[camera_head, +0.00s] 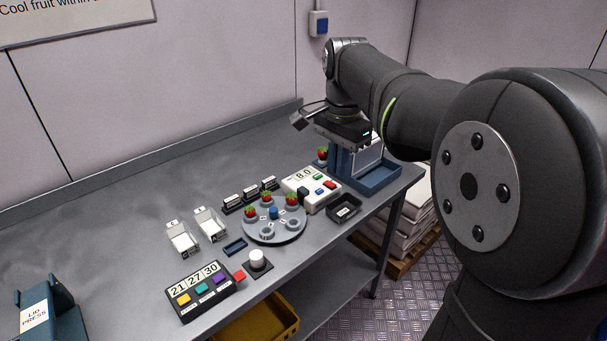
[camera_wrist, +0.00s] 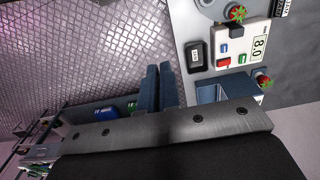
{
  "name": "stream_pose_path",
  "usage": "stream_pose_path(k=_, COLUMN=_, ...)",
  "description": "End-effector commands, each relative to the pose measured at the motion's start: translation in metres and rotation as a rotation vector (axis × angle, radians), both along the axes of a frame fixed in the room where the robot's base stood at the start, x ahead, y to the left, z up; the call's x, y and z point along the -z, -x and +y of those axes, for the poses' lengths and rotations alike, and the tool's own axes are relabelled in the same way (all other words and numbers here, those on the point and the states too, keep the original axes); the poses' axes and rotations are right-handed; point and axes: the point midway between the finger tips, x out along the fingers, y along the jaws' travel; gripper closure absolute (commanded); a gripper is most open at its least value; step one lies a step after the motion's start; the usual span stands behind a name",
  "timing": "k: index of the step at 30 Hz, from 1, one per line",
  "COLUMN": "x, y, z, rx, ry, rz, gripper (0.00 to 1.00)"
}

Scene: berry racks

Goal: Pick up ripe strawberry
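Red strawberries with green tops sit on a grey round plate (camera_head: 276,239): a left one (camera_head: 250,212), a back one (camera_head: 266,199) and a right one (camera_head: 291,200). Another red strawberry (camera_head: 322,154) is by the blue stand (camera_head: 375,182) at the table's right end. In the wrist view one strawberry (camera_wrist: 264,80) is at the right and another (camera_wrist: 237,13) at the top. My gripper (camera_wrist: 159,66) shows two dark blue fingers close together, with no berry between them. It is high at the table's right end, apart from the plate.
White open punnets (camera_head: 181,238), a button panel (camera_head: 201,290), a white knob (camera_head: 257,261) and a lid press (camera_head: 45,308) are further left. The table's back left is clear.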

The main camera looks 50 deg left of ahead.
Motion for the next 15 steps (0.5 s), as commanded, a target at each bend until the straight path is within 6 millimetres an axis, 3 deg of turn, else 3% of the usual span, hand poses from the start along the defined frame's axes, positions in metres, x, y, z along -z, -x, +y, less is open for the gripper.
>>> stream_pose_path(k=1, x=0.0, y=0.0, z=0.0, rx=0.0, ry=0.0, rz=0.0, gripper=0.86)
stream_pose_path(k=7, x=0.0, y=0.0, z=0.0, rx=0.0, ry=0.0, rz=0.0, gripper=0.49)
stream_pose_path(k=15, x=0.0, y=-0.0001, z=0.001, rx=-0.005, ry=0.0, rz=0.0, gripper=0.49)
